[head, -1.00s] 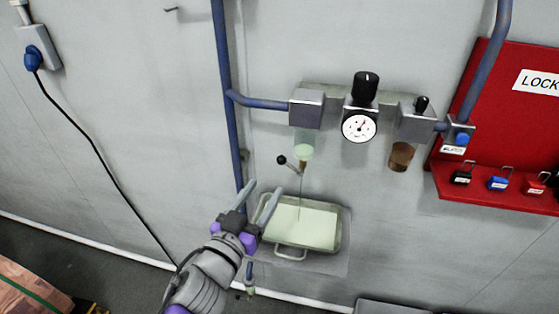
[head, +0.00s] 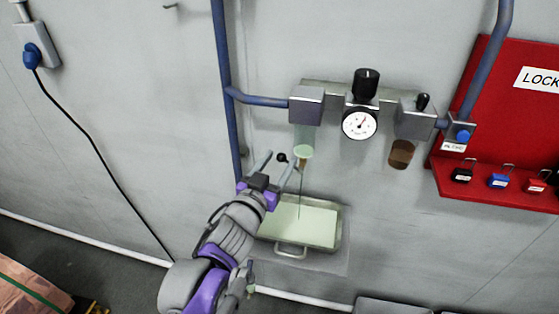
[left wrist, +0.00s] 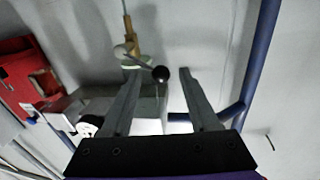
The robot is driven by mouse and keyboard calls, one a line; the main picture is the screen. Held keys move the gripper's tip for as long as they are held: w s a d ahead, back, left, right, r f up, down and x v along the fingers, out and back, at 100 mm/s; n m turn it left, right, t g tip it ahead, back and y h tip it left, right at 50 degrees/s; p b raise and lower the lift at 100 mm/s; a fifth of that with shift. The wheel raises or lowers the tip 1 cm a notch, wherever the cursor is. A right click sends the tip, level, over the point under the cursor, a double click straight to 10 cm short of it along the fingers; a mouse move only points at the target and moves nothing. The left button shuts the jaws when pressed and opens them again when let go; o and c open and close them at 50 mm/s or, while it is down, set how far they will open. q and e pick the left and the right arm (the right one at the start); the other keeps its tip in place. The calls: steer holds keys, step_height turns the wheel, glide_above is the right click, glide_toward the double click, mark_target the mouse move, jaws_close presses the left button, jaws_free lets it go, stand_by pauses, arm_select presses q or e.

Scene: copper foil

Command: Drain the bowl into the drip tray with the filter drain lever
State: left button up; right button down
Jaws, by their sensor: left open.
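The filter bowl (head: 303,141) hangs under the left metal block, clear with a pale green lower part. A brass drain (head: 302,165) sits beneath it, and a thin line runs down to the drip tray (head: 341,240), which holds something pale green. The drain lever's black ball knob (head: 282,157) sticks out left of the drain. My left gripper (head: 280,159) is open around the knob's level. In the left wrist view the knob (left wrist: 160,74) shows between the finger ends; contact is not visible. The bowl (left wrist: 152,108) shows partly behind a finger. My right gripper is not in view.
A gauge (head: 359,124), a black regulator knob (head: 366,83) and a brown bowl (head: 401,154) are to the right. A blue pipe (head: 229,110) runs down on the left. A red lockout board (head: 500,120) with several padlocks is far right.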

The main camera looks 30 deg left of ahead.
arm_select(q)
steer(key=shift+w, duration=0.45)
jaws_close()
